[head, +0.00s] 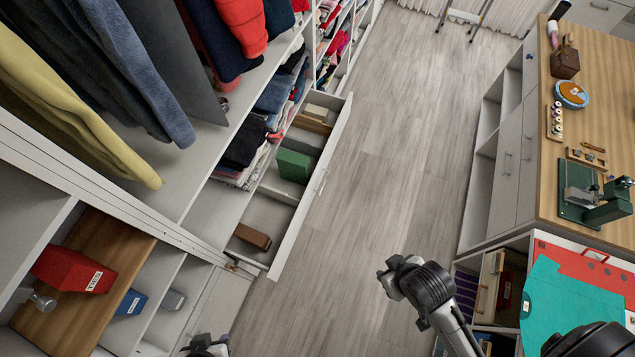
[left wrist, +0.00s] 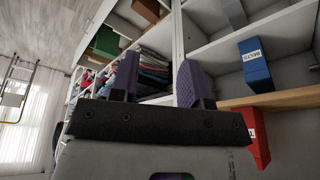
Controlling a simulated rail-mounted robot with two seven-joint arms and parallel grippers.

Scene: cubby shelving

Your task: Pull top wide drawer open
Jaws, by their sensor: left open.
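A wide white drawer (head: 291,229) stands pulled out from the shelving on the left in the head view. Its front faces the aisle and has a slim handle (head: 321,181). Dividers split its inside; a green box (head: 294,166) and a brown box (head: 253,236) lie in separate compartments. Both boxes also show at the upper left in the left wrist view. My left gripper (left wrist: 157,78) is open, with its two purple fingers apart and nothing seen between them. In the head view only a dark part of that arm shows at the bottom edge.
A red box (head: 73,270) and a blue box (head: 131,302) stand in cubbies at lower left. Clothes hang above the shelf. The wood-topped counter (head: 600,60) is at right, with a teal sheet (head: 570,305) in front. The floor aisle (head: 390,150) is clear.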

